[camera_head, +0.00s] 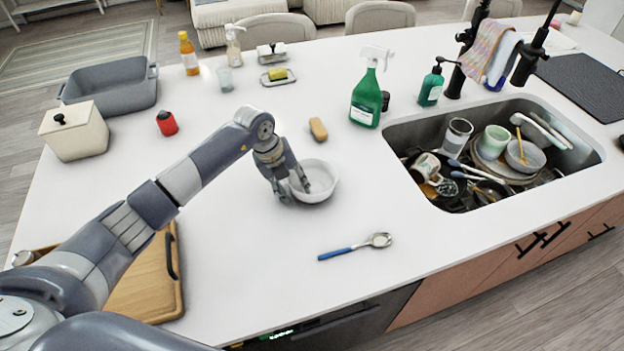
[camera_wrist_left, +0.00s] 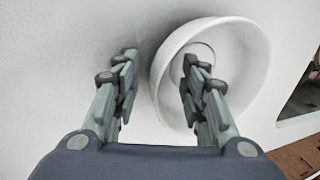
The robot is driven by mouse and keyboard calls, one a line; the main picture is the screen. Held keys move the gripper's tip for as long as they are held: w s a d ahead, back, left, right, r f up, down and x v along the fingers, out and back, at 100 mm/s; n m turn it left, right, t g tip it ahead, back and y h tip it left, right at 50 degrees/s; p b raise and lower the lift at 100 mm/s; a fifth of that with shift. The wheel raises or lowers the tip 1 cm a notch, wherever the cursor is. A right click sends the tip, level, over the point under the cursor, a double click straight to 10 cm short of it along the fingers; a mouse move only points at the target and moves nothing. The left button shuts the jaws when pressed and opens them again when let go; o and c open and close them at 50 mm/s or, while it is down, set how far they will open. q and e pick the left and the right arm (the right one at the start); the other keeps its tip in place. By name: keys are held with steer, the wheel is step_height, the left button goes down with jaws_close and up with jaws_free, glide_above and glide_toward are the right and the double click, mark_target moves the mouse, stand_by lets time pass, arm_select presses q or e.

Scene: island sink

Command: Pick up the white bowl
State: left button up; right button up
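The white bowl (camera_head: 318,186) stands upright on the white counter, left of the sink. My left gripper (camera_head: 291,189) is down at the bowl's left rim, with its fingers apart. In the left wrist view the bowl's rim (camera_wrist_left: 166,62) lies between the two fingers of the gripper (camera_wrist_left: 158,75). One finger is outside the bowl and the other is inside it. A gap shows between the outer finger and the bowl wall. My right gripper is not in either view.
A sponge (camera_head: 318,129) lies behind the bowl, and a blue-handled spoon (camera_head: 356,246) lies in front. A cutting board (camera_head: 150,285) is at front left. Counter around the bowl is clear.

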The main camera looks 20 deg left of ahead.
arm_select(q)
jaws_close()
steer(key=shift+r, duration=0.15)
